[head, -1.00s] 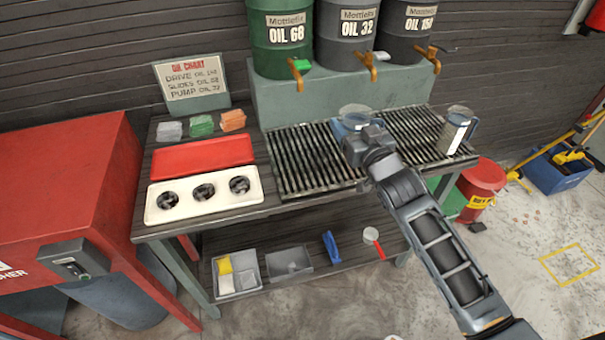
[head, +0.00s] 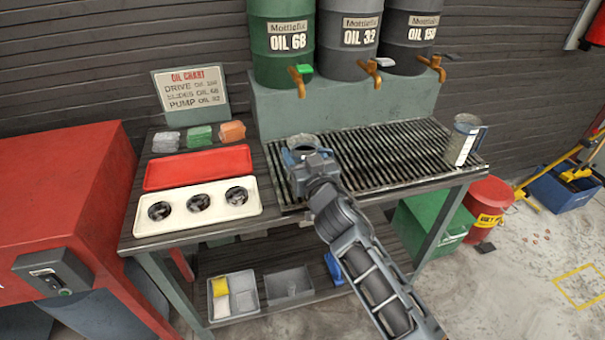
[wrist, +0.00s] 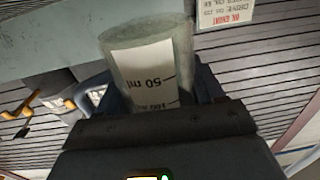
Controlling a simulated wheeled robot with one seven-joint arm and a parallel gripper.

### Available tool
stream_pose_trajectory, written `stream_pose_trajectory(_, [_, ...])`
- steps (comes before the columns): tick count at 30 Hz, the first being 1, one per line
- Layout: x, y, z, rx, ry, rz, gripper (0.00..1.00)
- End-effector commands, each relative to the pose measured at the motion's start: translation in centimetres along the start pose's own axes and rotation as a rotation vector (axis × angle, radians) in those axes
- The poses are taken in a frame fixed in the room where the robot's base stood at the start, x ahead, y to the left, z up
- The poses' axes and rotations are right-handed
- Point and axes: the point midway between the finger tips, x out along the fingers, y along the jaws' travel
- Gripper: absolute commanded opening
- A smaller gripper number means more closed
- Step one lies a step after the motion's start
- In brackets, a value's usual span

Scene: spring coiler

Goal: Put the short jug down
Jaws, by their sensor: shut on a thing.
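The short jug (head: 302,141) is a clear vessel, and only its round rim and upper part show above my gripper in the head view. In the wrist view the jug (wrist: 143,72) has a white scale label with inverted "50 ml" lettering. My gripper (head: 303,157) is shut on it, with dark fingers on both sides of its body in the wrist view. The jug is at the left end of the slatted drip grate (head: 385,160). Its base is hidden, so I cannot tell whether it touches the grate.
A taller jug (head: 462,142) stands at the grate's right end. Left of the grate are a white tray with three round holes (head: 250,208) and a red tray (head: 170,178). Oil drums with taps (head: 300,82) stand behind. The grate's middle is clear.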

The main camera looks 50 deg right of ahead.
Motion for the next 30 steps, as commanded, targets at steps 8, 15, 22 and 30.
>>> stream_pose_trajectory(8, [0.0,0.0,3.4,-0.001,0.0,0.001,0.32])
stream_pose_trajectory(15, [0.0,0.0,3.5,0.001,0.0,0.0,0.32])
stream_pose_trajectory(22, [0.0,-0.1,3.9,0.0,0.001,0.0,0.32])
stream_pose_trajectory(30, [0.0,-0.1,3.9,0.0,0.0,0.0,0.88])
